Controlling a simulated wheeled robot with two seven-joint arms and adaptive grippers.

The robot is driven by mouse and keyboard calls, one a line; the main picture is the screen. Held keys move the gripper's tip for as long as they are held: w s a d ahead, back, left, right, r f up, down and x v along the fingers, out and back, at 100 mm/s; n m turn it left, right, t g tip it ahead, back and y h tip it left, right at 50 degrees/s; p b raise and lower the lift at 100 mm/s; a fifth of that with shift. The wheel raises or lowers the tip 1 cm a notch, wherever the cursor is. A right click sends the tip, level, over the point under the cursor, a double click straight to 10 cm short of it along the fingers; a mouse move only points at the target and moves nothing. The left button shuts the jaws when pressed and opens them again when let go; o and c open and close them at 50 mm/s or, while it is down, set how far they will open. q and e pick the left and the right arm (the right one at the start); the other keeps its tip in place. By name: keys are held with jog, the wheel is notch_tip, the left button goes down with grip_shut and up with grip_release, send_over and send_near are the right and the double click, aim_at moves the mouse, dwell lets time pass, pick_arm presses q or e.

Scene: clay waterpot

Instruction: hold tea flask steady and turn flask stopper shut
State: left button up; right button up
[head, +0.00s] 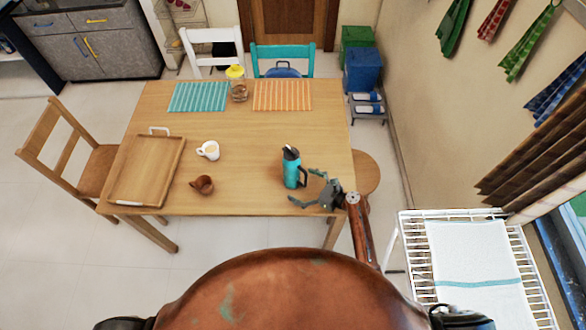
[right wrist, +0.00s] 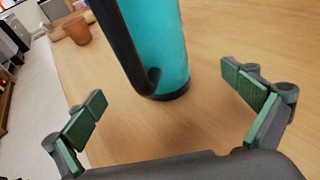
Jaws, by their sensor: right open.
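The tea flask (head: 290,171) is teal with a black handle and stands upright near the right front of the wooden table. Its dark stopper (head: 290,153) sits on top; I cannot tell how far it is turned. My right gripper (head: 308,188) is at the table's front right, close to the flask. In the right wrist view, the open right gripper (right wrist: 168,100) has its fingers spread wide, with the lower flask (right wrist: 160,45) ahead between them, apart from both pads. The flask's top is out of that view. My left gripper is not in view.
The table (head: 240,130) also holds a wooden tray (head: 147,168), a white cup (head: 209,150), a small brown clay pot (head: 202,185), two striped placemats and a yellow-lidded jar (head: 237,84). The table's middle is clear. A white rack (head: 470,262) stands at right.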

jog(key=shift+w+a+f, duration=0.25)
jog(key=shift+w+a, duration=0.1)
jog(key=shift+a, duration=0.2)
